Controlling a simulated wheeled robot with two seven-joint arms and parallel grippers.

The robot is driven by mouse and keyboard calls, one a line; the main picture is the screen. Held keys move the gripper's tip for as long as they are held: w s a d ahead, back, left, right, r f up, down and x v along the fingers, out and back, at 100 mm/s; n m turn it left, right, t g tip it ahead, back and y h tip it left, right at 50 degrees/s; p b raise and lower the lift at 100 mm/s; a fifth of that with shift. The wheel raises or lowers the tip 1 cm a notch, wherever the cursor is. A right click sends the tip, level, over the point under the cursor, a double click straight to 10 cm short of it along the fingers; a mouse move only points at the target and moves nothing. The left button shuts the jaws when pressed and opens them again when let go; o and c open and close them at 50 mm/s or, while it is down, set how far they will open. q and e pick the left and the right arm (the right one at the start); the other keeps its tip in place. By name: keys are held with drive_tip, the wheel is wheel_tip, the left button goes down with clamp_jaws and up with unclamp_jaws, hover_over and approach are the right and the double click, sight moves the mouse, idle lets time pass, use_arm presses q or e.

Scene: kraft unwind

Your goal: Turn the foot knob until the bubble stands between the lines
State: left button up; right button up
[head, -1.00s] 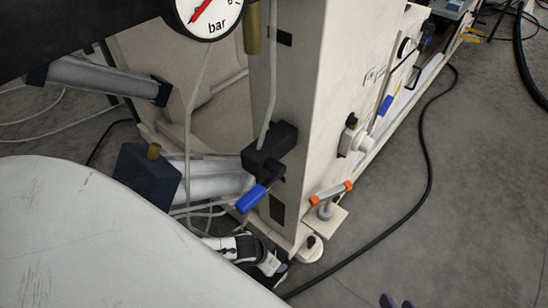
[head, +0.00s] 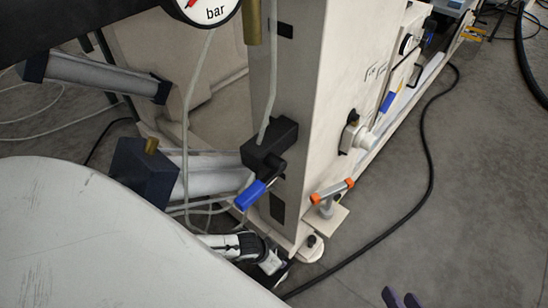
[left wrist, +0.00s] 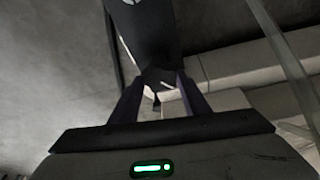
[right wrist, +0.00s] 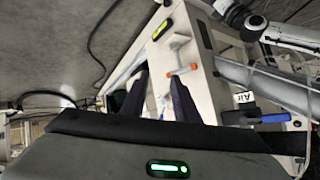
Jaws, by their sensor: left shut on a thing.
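My left gripper (head: 274,268) is low at the base of the cream column, its fingertips partly hidden in the head view. In the left wrist view its fingers (left wrist: 158,92) are closed on a small dark piece, apparently the foot knob (left wrist: 157,76), mostly hidden between them. A yellow-green vial (right wrist: 160,30) shows in the right wrist view, too small to read its bubble or lines. My right gripper (head: 402,300) is open and empty over the floor; its two dark fingers stand apart in the right wrist view (right wrist: 158,92).
A blue-handled valve (head: 251,194) sits on the column. A black cable (head: 425,190) curves over the floor. A pale rounded surface (head: 80,240) fills the lower left.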

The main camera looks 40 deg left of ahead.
use_arm(q)
drive_tip(key=m, duration=0.1)
drive_tip(key=m+h, duration=0.1)
drive_tip(key=shift+w+a+f+m+b, duration=0.1)
drive_tip(key=shift+a+m+b, duration=0.05)
drive_tip(key=shift+m+b, duration=0.2)
drive_tip(key=shift+m, duration=0.35)
drive_tip(key=shift+m+g+h+b, duration=0.3)
drive_tip(key=shift+m, duration=0.2)
use_arm(e)
drive_tip(key=shift+a+r+y, duration=0.25)
drive_tip(key=shift+r+y, duration=0.05)
drive_tip(key=shift+r, duration=0.2)
use_arm(q)
drive_tip(key=o, duration=1)
drive_tip(key=shift+o, duration=0.2)
use_arm(e)
drive_tip(key=shift+f, duration=0.2)
